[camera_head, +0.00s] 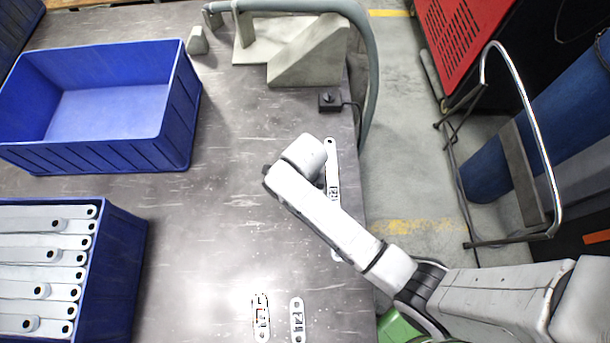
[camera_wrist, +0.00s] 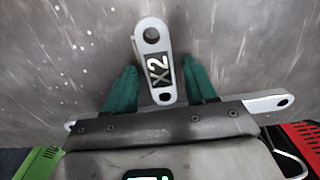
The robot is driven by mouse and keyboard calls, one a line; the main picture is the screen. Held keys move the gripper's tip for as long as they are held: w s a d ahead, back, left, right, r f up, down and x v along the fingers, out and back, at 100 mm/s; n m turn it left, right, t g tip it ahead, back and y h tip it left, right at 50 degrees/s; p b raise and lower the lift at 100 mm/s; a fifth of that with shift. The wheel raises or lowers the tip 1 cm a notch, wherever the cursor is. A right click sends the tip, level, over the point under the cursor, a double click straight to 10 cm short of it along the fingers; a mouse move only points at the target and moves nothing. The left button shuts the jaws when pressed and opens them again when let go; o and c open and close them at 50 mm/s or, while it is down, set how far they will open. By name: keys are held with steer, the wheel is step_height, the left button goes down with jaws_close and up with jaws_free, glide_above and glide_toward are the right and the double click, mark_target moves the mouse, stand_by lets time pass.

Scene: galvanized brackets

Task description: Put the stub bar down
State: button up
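The light grey stub bar marked X2 (camera_wrist: 157,65) shows between the two green fingers of my gripper (camera_wrist: 161,75) in the wrist view. A gap shows on both sides of it, so my gripper looks open around it. Its holed end looks larger than its other end, so it seems tilted; I cannot tell what it rests on. In the head view my arm hides the gripper and probably this bar. A longer light bar (camera_wrist: 262,104) lies crosswise beyond the palm, its middle hidden. A labelled bar near the table's right edge (camera_head: 330,160) is partly covered by my arm.
Two short labelled bars (camera_head: 260,320) (camera_head: 297,322) lie at the table's front. A blue crate (camera_head: 125,240) holds several long bars at left; an empty blue crate (camera_head: 110,140) stands behind it. A grey wedge fixture (camera_head: 315,60) and a small black box (camera_head: 328,101) stand at the back. The table's middle is clear.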

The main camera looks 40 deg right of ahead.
step_height(320, 180, up, 12)
steer(key=shift+r+p, duration=0.15)
steer(key=shift+p, duration=0.15)
stand_by(0.4)
steer(key=s+d+n, duration=0.4)
steer(key=s+n, duration=0.4)
steer(key=n, duration=0.4)
steer(key=s+d+n+t, duration=0.1)
steer(key=s+d+n, duration=0.2)
steer(key=s+n, duration=0.5)
steer(key=shift+s+d+n, duration=0.25)
steer(key=shift+d+n, duration=0.15)
steer(key=shift+n, duration=1.9)
